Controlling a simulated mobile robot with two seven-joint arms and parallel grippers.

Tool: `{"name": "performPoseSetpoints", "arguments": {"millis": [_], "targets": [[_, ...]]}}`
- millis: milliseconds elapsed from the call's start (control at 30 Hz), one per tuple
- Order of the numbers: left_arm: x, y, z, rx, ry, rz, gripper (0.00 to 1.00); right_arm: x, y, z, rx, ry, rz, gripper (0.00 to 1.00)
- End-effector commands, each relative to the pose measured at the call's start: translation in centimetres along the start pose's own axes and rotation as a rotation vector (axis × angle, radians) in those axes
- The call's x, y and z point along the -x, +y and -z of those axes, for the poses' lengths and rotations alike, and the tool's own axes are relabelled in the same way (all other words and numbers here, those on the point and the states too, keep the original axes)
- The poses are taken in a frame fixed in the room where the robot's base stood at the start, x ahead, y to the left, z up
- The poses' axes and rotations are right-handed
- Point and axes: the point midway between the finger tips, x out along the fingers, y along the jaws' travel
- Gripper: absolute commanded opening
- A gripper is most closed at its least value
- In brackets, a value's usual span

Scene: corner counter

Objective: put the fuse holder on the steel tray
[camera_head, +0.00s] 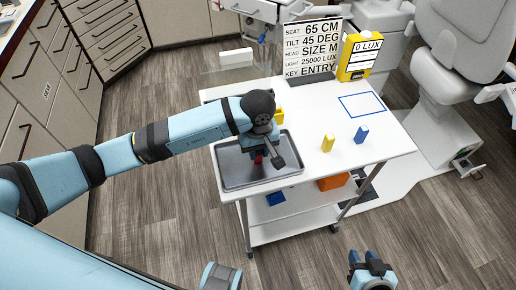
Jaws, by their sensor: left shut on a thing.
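The steel tray (234,170) lies on the left front part of the white cart top. My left gripper (262,148) reaches over the tray from the left, pointing down. It is shut on a small red thing (258,160), which I take to be the fuse holder. Most of it is hidden by the gripper, and I cannot tell whether it touches the tray. My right gripper (368,262) is open and empty at the bottom of the view, in front of the cart.
On the cart top (310,165) stand a yellow block (328,143), a blue block (361,135) and another yellow piece (279,116) behind my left gripper. A text sign (312,50) and a yellow lux meter (361,57) stand at the back.

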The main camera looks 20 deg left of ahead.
Motion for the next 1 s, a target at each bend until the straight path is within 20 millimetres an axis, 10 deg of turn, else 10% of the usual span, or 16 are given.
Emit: {"name": "performPoseSetpoints", "arguments": {"millis": [67,100,200,600,1000], "targets": [[-0.4,0.0,0.0,0.000,0.001,0.000,0.02,-0.3,0.0,-0.2,-0.002,0.001,0.000,0.36],[-0.4,0.0,0.0,-0.001,0.001,0.000,0.27,-0.3,0.0,-0.2,-0.003,0.001,0.000,0.36],[-0.3,0.0,0.0,0.000,0.000,0.000,0.50,-0.2,-0.1,-0.1,-0.006,0.000,0.000,0.36],[0.6,0.0,0.1,0.000,0.002,-0.001,0.50,0.1,-0.3,0.3,-0.011,0.005,0.000,0.36],[8.6,0.1,0.1,-0.002,0.004,-0.003,0.50,0.1,-0.1,-0.5,-0.004,-0.008,0.001,0.36]]}}
